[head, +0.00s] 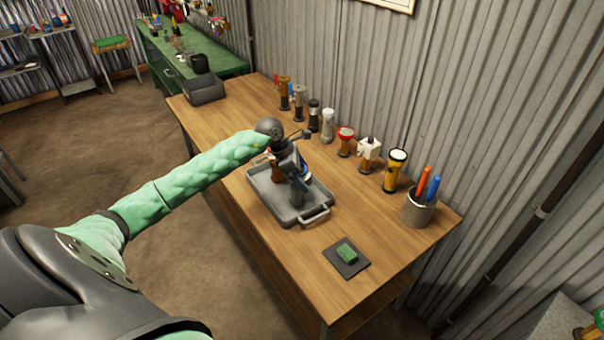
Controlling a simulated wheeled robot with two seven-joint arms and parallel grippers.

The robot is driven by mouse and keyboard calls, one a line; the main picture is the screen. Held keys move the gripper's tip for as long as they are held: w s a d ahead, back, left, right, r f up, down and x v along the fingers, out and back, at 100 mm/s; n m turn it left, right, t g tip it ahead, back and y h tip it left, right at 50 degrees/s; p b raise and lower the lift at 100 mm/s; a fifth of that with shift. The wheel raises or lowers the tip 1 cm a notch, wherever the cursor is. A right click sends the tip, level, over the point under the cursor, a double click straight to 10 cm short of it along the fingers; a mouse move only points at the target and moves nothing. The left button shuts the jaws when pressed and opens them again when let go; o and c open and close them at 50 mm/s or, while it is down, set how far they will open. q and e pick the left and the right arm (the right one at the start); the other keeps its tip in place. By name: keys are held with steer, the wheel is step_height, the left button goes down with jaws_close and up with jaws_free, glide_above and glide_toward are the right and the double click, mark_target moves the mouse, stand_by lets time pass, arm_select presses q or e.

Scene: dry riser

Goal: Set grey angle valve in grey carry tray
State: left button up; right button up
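The grey carry tray (262,196) lies on the wooden bench, with a handle at its near end. My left gripper (296,182) reaches down over the tray from its far side. A dark grey shape (297,194) shows at the fingertips, inside the tray's outline. I cannot tell whether it is the grey angle valve or part of the gripper, nor whether the fingers are open or shut. A brown-red piece (277,172) and a blue piece (306,178) show beside the gripper, partly hidden. My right gripper is not in view.
Several fittings stand in a row along the wall, among them a light grey one (328,126), a red-topped one (345,142) and a white one (369,154).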

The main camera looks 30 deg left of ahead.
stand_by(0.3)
arm_select(q)
steer(key=shift+r, duration=0.1)
steer(key=shift+s+a+r, duration=0.1)
steer(key=shift+a+r, duration=0.15)
steer(key=shift+r, duration=0.05)
steer(key=b+v, duration=0.4)
steer(key=v, duration=0.6)
steer(key=shift+r, duration=0.2)
steer(key=shift+s+a+r, duration=0.1)
steer(key=shift+s+r, duration=0.05)
steer(key=shift+r, duration=0.2)
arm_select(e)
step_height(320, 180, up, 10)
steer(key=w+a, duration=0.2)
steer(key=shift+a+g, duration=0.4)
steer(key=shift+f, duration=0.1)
